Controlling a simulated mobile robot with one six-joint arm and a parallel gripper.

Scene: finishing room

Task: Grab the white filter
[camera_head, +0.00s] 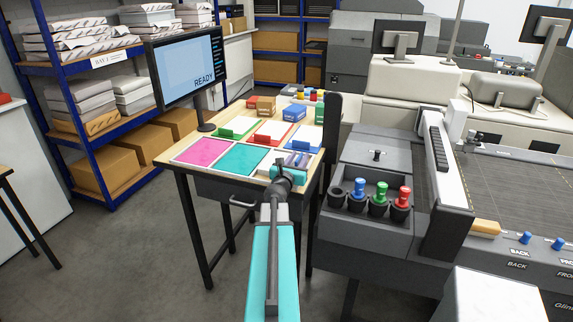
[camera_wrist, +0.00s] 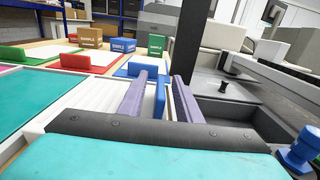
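A flat white panel, which looks like the white filter (camera_wrist: 98,97), lies at the right end of the front row on the table, beside a teal panel (camera_wrist: 45,92). My gripper (camera_wrist: 158,97) is low over it, with two purple fingers apart. A small upright blue tab (camera_wrist: 160,101) stands between the fingers, with narrow gaps visible on both sides. Whether the tab belongs to the white panel is not clear, as my gripper hides its base. In the head view my gripper (camera_head: 297,159) reaches over the table's near right corner and hides much of the panel.
A magenta panel (camera_head: 200,151) lies left. Behind are bordered panels with green (camera_head: 230,134), red and blue (camera_wrist: 142,69) tabs. Sample boxes (camera_wrist: 122,45) stand farther back. A black post (camera_head: 332,122) and grey machine (camera_head: 380,155) stand close on the right. A monitor (camera_head: 188,68) is back left.

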